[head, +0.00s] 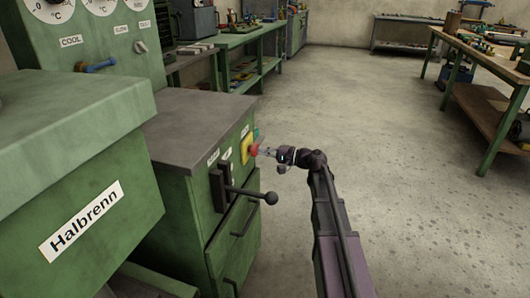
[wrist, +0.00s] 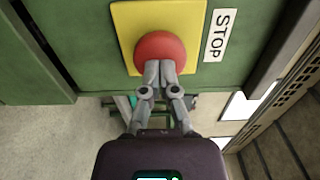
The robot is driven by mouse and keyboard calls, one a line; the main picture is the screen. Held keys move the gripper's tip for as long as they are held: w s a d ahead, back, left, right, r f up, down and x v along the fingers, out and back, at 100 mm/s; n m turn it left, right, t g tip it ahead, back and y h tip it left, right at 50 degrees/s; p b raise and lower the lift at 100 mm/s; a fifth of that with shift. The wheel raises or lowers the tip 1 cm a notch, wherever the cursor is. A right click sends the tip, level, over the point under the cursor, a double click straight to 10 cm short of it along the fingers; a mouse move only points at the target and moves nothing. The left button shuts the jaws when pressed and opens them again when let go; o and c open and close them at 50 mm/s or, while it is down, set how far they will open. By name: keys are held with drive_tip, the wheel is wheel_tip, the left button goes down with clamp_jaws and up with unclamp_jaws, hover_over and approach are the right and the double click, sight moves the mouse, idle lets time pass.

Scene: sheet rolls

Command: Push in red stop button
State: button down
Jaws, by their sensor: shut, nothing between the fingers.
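The red stop button (wrist: 160,50) is a round red dome on a yellow plate (wrist: 124,24), with a white STOP label (wrist: 220,34) beside it in the wrist view. In the head view the red button (head: 254,149) sits on the side of the green cabinet, with the yellow plate (head: 246,147) behind it. My gripper (wrist: 160,68) is shut and empty. Its fingertips overlap the lower part of the button in the wrist view; I cannot tell whether they touch it. In the head view my gripper (head: 265,152) points left at the button.
A black lever with a ball knob (head: 270,198) sticks out of the green cabinet (head: 187,195) just below the button. A green Halbrenn housing (head: 110,180) stands at the left. Workbenches line the back and right. The floor (head: 340,100) around my arm is clear.

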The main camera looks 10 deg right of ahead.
drive_tip(key=v, duration=1.4)
drive_tip(key=shift+s, duration=0.1)
idle(0.6)
